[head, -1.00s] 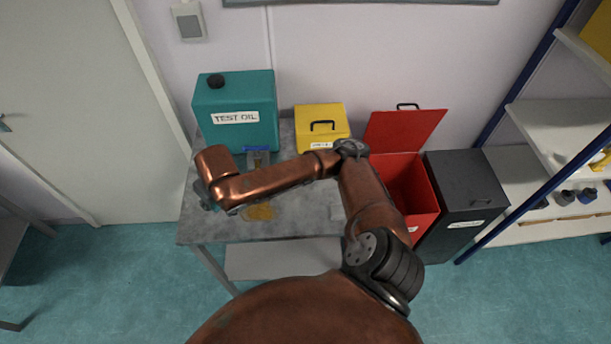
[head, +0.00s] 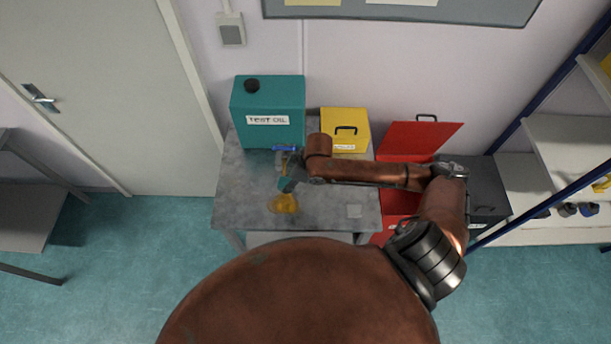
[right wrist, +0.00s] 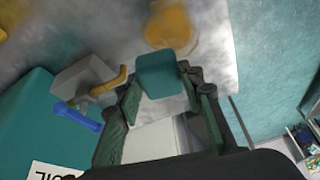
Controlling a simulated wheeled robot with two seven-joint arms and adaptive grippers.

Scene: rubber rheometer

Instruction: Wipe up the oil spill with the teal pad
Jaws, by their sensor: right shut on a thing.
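The teal pad (head: 287,184) is in my right gripper (head: 291,171), above the grey table just behind the oil spill. In the right wrist view the pad (right wrist: 158,75) sits between the two fingertips (right wrist: 158,82), which are shut on it. The amber oil spill (head: 284,204) lies on the table, and it shows just beyond the pad in the right wrist view (right wrist: 170,28). I cannot tell whether the pad touches the table. My left gripper is not in view.
A teal TEST OIL tank (head: 268,108) stands at the back, with a blue-handled tap (head: 284,149) in front. A yellow box (head: 344,130) is right of it. A white square (head: 354,211) lies front right. A red open-lidded bin (head: 399,202) and a black bin (head: 487,200) stand beside the table.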

